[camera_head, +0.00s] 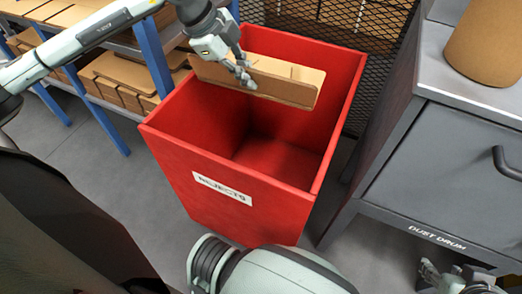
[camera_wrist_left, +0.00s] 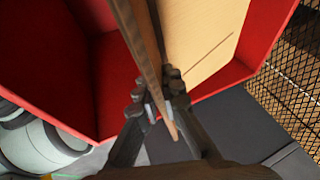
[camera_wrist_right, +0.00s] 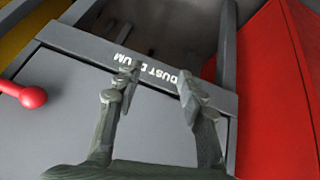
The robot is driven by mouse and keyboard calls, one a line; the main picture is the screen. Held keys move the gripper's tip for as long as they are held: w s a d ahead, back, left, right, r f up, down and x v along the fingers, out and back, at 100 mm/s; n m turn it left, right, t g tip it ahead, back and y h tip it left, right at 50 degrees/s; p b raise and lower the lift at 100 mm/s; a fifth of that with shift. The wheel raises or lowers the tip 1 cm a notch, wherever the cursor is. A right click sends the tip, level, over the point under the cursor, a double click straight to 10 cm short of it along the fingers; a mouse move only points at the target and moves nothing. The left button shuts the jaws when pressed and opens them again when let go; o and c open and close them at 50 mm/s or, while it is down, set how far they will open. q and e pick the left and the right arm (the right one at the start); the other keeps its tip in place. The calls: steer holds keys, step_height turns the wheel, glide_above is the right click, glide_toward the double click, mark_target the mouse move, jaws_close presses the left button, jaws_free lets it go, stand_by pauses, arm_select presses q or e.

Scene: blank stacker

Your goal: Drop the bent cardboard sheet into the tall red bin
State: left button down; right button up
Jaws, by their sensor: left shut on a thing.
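The tall red bin (camera_head: 240,215) stands in the middle of the head view, open at the top, with a white "REJECTS" label. My left gripper (camera_head: 245,78) is above the bin's opening, toward its far side, shut on the bent cardboard sheet (camera_head: 290,80). The sheet hangs on edge over the opening; its face and edge also show between the fingers in the left wrist view (camera_wrist_left: 200,35). The bin's inside is red and looks empty where visible. My right gripper (camera_wrist_right: 155,88) is open and empty, in front of the grey cabinet.
The grey "DUST DRUM" cabinet (camera_head: 435,165) stands right of the bin, with a brown cylinder (camera_head: 488,45) on top. A blue-legged shelf (camera_head: 152,55) with stacked cardboard is at left. Black mesh (camera_head: 345,20) rises behind the bin. The floor left of the bin is clear.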

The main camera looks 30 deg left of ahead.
arm_select(q)
steer(key=shift+f, duration=0.4)
arm_select(e)
steer(key=shift+w+a+r+t+y, duration=0.2)
steer(key=shift+w+a+r+t, duration=0.15)
steer(key=shift+w+a, duration=0.25)
steer(key=shift+w+a+r+t+y, duration=0.2)
steer(key=shift+w+a+r+t, duration=0.15)
steer(key=shift+w+a, duration=0.25)
steer(key=shift+w+d, duration=0.1)
arm_select(q)
steer(key=c, duration=1.6)
jaws_free()
steer(key=shift+v, duration=6)
